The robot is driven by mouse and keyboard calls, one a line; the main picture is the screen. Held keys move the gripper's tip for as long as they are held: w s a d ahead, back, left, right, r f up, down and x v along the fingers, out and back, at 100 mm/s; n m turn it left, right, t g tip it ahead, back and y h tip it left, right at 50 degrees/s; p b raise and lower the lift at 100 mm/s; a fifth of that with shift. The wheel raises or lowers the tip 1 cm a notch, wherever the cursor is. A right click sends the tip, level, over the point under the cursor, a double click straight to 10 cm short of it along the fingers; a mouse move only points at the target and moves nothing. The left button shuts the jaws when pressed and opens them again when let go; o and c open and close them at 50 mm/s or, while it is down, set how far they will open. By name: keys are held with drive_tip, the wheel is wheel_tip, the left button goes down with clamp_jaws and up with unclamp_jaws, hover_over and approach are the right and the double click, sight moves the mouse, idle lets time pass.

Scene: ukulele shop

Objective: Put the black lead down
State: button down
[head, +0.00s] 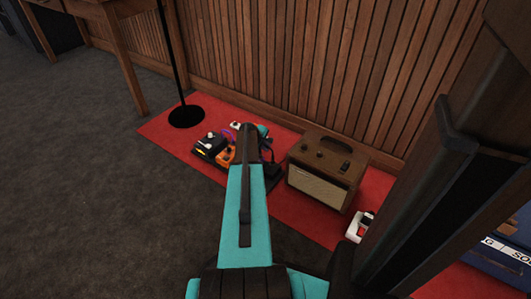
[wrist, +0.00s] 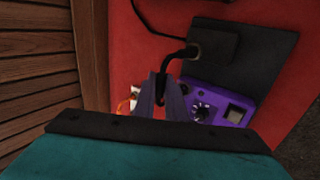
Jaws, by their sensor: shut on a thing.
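In the wrist view, my gripper (wrist: 165,98) is shut on the black lead (wrist: 176,56), which bends up from between the fingers to a dark block (wrist: 214,38). A purple pedal (wrist: 216,103) with a knob and small display is just right of the fingers. In the head view, my arm reaches to the pedals and hides most of the gripper and the held part of the lead. An orange pedal (head: 226,155) shows left of the arm on a black board (head: 203,151). I cannot tell whether the held lead touches anything below.
A brown amplifier (head: 325,170) stands right of the pedals on the red mat (head: 165,127). A white power strip (head: 358,227) is near the mat's right part. A stand with a round black base (head: 186,117) is at the left. A slatted wooden wall (head: 290,70) closes the back.

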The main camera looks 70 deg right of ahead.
drive_tip(key=shift+f+b, duration=0.45)
drive_tip(key=shift+f, duration=0.9)
drive_tip(key=shift+f, duration=0.2)
drive_tip(key=c, duration=1.8)
unclamp_jaws()
drive_tip(key=shift+r, duration=0.1)
drive_tip(key=p+v, duration=0.4)
drive_tip(key=v, duration=0.8)
drive_tip(key=shift+r, duration=0.1)
